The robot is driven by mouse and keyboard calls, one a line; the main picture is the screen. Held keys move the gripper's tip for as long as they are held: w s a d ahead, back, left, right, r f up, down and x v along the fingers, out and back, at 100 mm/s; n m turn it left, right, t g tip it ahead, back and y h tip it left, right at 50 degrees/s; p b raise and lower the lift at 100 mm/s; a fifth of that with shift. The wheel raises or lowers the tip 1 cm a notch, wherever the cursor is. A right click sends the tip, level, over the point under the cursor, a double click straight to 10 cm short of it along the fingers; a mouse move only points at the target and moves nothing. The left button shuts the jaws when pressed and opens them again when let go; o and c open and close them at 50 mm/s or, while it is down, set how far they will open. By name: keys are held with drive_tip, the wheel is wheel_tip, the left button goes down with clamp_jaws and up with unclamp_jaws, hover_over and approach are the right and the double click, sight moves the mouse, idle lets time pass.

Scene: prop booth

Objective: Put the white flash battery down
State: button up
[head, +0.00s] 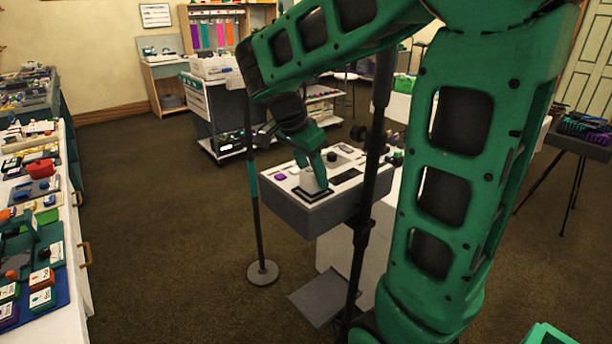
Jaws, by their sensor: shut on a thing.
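My gripper (311,172) points down over the white top of a grey box-shaped stand (278,211) in the middle of the view. It is shut on a small white block, which looks like the white flash battery (308,183). The battery is low over a dark flat pad (313,195) on the stand's top. I cannot tell whether it touches the pad. The fingers hide part of the battery.
A purple item (280,177) and a dark knob-like item (332,157) are on the same top. A dark pole (371,190) stands close in front, and a thinner pole (256,205) stands left. A crowded counter (70,240) lines the left side. Open carpet lies between.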

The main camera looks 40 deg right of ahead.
drive_tip(key=o, duration=1.3)
drive_tip(key=v, duration=1.2)
drive_tip(key=s+d+f+n+y, duration=0.1)
drive_tip(key=s+d+f+n, duration=0.5)
drive_tip(key=s, duration=0.4)
drive_tip(key=s+a+f+n+y, duration=0.1)
drive_tip(key=s+f, duration=0.2)
drive_tip(key=s+a+f+n+y, duration=0.1)
drive_tip(key=s+f+n, duration=0.1)
drive_tip(key=s+f, duration=0.2)
drive_tip(key=s+a+f+n+y, duration=0.1)
drive_tip(key=s+f+n, duration=0.1)
drive_tip(key=s+f, duration=0.1)
drive_tip(key=shift+s+a+f+y, duration=0.3)
drive_tip(key=shift+f, duration=0.25)
